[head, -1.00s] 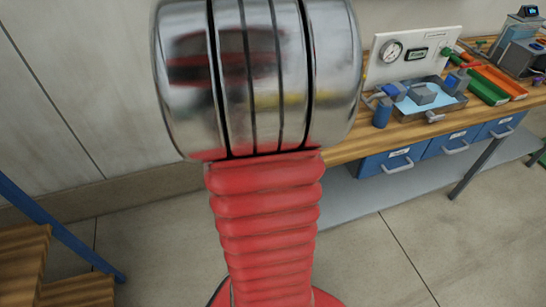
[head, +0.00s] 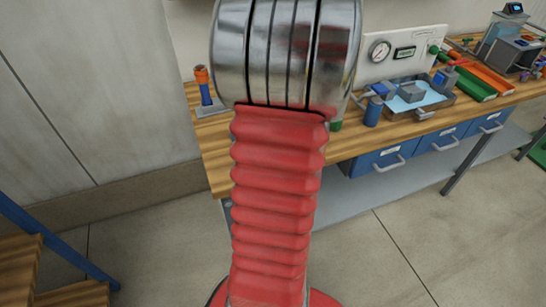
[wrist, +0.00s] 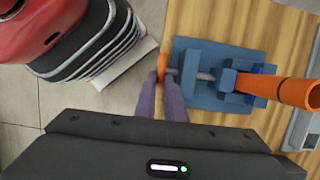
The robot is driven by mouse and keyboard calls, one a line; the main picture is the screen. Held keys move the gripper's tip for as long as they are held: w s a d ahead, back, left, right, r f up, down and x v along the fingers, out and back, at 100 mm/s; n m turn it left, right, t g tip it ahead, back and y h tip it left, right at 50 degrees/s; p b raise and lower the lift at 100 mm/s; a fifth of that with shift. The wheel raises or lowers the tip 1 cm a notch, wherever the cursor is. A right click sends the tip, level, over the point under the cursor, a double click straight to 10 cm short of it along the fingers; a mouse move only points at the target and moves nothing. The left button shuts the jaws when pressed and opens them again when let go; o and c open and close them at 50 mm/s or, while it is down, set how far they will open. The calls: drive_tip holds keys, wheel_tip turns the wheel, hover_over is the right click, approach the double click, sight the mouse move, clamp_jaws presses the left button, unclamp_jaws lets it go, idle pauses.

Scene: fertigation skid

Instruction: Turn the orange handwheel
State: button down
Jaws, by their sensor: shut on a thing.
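The orange handwheel (wrist: 161,66) shows edge-on in the wrist view, at the left end of a thin grey stem on a blue fixture (wrist: 210,58). My gripper (wrist: 161,80), with purple fingers, is shut on the handwheel's rim. The fingers hide part of the wheel. An orange pipe (wrist: 285,88) runs right from the blue fixture. In the head view an orange-topped blue piece (head: 204,86) stands on the left end of the bench. My gripper and the handwheel are not visible there, behind my arm.
Blue drawers (head: 387,160) hang below. Wooden steps (head: 25,265) with a blue rail stand at the lower left. The floor between is clear.

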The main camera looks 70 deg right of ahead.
drive_tip(key=t+y, duration=0.1)
drive_tip(key=s+d+f+t+y, duration=0.1)
drive_tip(key=shift+s+f+t+y, duration=0.1)
drive_tip(key=shift+t+y, duration=0.2)
drive_tip(key=shift+s+d+f+t+y, duration=0.15)
drive_tip(key=shift+d+f+t+y, duration=0.15)
drive_tip(key=shift+t+y, duration=0.5)
drive_tip(key=shift+s+d+f+t+y, duration=0.1)
drive_tip(key=shift+f+t+y, duration=0.4)
drive_tip(key=shift+t+y, duration=0.35)
drive_tip(key=shift+s+d+f+t+y, duration=0.1)
drive_tip(key=shift+f+t+y, duration=0.4)
drive_tip(key=shift+t+y, duration=0.35)
drive_tip(key=c, duration=1.8)
unclamp_jaws()
drive_tip(key=shift+c, duration=0.2)
